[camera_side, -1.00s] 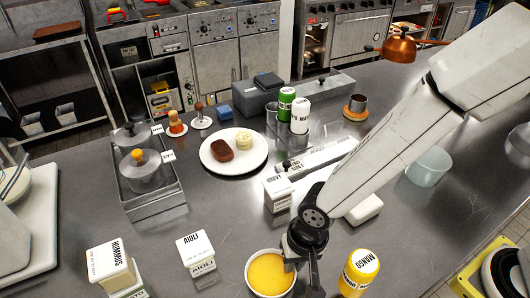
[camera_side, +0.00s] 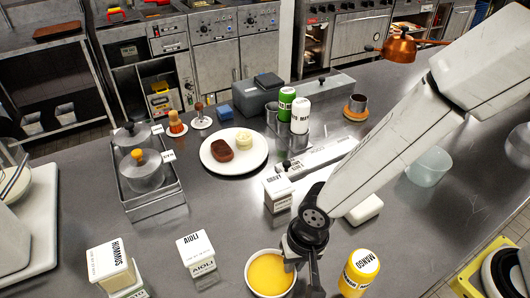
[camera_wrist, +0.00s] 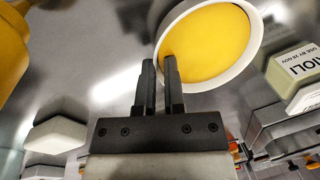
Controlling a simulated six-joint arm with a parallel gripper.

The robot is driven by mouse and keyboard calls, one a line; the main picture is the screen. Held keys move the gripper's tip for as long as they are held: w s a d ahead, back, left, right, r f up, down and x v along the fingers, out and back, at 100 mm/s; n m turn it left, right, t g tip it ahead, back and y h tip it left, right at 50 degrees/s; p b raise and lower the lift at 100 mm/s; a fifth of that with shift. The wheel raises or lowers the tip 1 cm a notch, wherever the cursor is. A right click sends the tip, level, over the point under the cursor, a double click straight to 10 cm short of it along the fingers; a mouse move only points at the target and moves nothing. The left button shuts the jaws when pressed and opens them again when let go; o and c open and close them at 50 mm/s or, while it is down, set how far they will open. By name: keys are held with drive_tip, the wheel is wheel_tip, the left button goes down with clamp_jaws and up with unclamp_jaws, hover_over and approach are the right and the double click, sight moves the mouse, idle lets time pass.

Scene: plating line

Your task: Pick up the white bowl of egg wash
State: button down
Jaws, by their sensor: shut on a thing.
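The white bowl of egg wash (camera_side: 269,273), filled with yellow liquid, is at the bottom middle of the side view, upright. It also shows at the top of the wrist view (camera_wrist: 212,48). My gripper (camera_side: 300,268) is at the bowl's right side in the side view, pointing down. In the wrist view my gripper (camera_wrist: 160,68) has its fingers close together at the bowl's near rim, one finger inside over the yellow and one outside. It is shut on the rim. Whether the bowl's base touches the counter is hard to tell.
A yellow mango bottle (camera_side: 359,272) stands close to the right of my gripper. An aioli box (camera_side: 196,253) and a hummus box (camera_side: 110,266) stand to the left. A gravy box (camera_side: 277,193) stands behind. A white plate (camera_side: 253,164) with food lies further back.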

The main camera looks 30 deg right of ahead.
wheel_tip(320, 180, up, 10)
idle(0.7)
idle(0.5)
